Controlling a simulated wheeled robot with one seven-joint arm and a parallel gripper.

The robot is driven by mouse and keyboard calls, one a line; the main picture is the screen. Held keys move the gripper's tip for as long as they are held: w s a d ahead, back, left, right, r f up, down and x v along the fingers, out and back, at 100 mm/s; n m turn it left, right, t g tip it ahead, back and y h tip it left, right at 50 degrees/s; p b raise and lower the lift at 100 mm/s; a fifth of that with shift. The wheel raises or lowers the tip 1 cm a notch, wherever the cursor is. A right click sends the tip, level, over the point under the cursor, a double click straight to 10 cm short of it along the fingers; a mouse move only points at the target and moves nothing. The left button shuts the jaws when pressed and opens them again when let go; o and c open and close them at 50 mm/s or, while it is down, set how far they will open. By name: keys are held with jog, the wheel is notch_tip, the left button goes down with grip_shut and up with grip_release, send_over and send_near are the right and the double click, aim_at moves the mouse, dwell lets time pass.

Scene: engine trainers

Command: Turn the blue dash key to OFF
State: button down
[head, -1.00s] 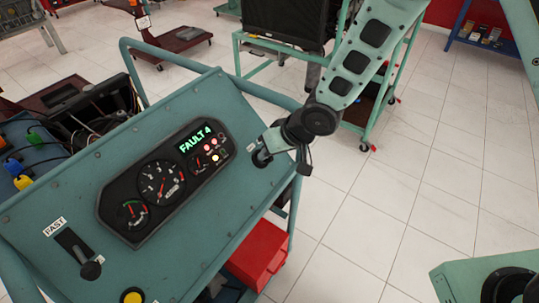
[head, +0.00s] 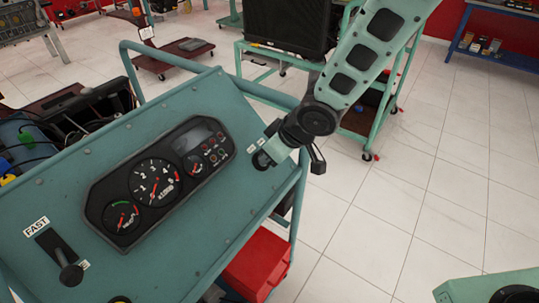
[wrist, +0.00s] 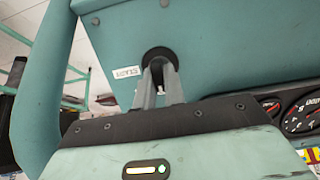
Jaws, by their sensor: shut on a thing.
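My gripper (head: 266,158) is at the upper right of the teal dash panel (head: 180,245), with its fingers down at the key switch. In the wrist view my gripper (wrist: 161,80) has its two grey fingers close together in front of the round black key switch (wrist: 159,55). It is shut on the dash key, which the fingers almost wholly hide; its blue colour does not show. The white START label (wrist: 125,72) is beside the switch.
The black gauge cluster (head: 102,200) lies left of my gripper. A lever (head: 70,272) marked FAST is at the panel's lower left. A teal tube rail (head: 128,62) runs around the panel. A red box (head: 258,262) is below right; the tiled floor right is open.

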jog(key=c, duration=1.5)
grip_release()
jog(key=p+v, duration=0.7)
jog(key=v, duration=1)
jog(key=shift+d+r, duration=0.15)
